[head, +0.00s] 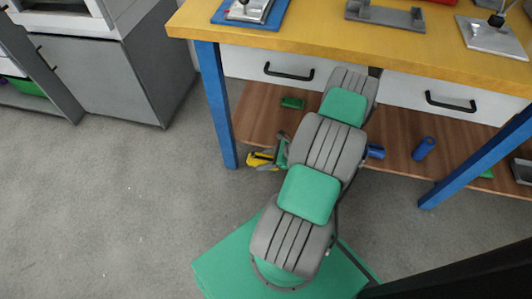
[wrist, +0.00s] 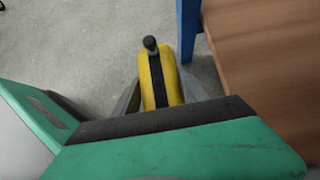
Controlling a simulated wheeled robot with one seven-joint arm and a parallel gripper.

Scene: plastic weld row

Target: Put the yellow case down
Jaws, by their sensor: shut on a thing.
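The yellow case (head: 259,160) shows in the head view beside the blue table leg, to the left of my arm. In the wrist view the yellow case (wrist: 171,82) stands out between the two grey fingers, with a dark knob at its far end. My gripper (wrist: 158,95) is shut on it. In the head view my gripper (head: 274,155) is partly hidden by my arm. The case appears to be off the lower shelf, over the grey floor; I cannot tell whether it touches anything below.
The blue table leg (head: 215,105) is close by. Open grey floor (head: 110,200) lies to the left.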

